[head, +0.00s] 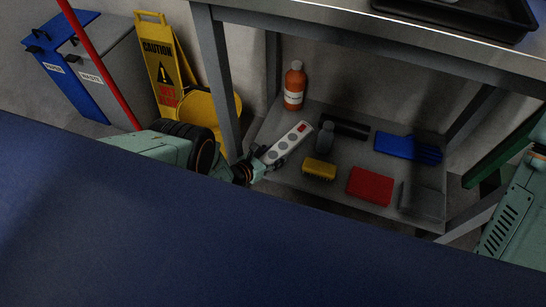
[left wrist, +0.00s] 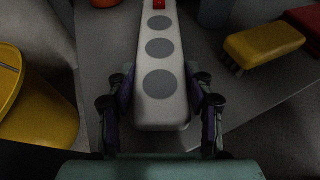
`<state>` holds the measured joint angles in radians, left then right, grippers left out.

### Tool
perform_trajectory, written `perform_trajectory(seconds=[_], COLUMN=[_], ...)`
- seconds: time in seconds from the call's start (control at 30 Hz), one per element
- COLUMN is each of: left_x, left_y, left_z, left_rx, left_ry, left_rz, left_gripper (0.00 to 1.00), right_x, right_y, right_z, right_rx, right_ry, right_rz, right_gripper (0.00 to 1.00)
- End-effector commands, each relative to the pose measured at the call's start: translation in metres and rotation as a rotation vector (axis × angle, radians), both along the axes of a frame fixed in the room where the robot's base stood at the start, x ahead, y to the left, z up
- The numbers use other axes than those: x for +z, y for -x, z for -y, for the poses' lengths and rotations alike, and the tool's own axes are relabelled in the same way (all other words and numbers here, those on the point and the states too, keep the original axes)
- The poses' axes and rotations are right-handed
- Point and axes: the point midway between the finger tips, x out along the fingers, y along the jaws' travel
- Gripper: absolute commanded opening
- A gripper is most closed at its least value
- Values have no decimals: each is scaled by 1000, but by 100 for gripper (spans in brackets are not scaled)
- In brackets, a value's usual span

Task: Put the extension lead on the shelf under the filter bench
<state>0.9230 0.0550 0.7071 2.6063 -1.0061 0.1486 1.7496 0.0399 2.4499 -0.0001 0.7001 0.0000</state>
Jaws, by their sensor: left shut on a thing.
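The extension lead (head: 288,143) is a white bar with grey round sockets and a red switch at its far end. It is at the left part of the shelf (head: 345,198) under the filter bench (head: 380,38). My left gripper (head: 262,162) is shut on its near end. In the left wrist view, the lead (left wrist: 159,62) runs away from me between the two fingers of the left gripper (left wrist: 160,100). I cannot tell whether the lead rests on the shelf or is just above it. My right gripper is not in view.
On the shelf are an orange bottle (head: 294,86), a grey bottle (head: 325,137), a yellow brush (head: 319,168), a red block (head: 370,186) and blue gloves (head: 408,147). A bench leg (head: 216,80) stands left of the shelf. A yellow caution sign (head: 165,65) and yellow bucket (head: 208,108) stand further left.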

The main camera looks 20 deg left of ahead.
Motion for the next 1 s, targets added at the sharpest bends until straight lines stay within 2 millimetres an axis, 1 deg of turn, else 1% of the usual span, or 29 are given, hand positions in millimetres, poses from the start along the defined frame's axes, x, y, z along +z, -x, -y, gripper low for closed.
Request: perform_trajectory(seconds=[0.17,0.27,0.3,0.53,0.57,0.87,1.0], left_x=[3,-1,-2,-1,-1,-1,3], left_y=[-1,-1,0,0,0,0,0], left_z=[0,0,0,0,0,0,-1], left_rx=[0,0,0,0,0,0,0], left_ry=[0,0,-1,0,0,0,0], left_rz=[3,2,-2,-1,-1,-1,-1], left_gripper=[8,8,54,73,75,75,75], right_x=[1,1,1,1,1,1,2], right_y=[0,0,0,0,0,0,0], right_z=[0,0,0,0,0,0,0], right_rx=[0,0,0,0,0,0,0], right_ry=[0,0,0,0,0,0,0], right_rz=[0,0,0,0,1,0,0], right_gripper=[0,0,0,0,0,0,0])
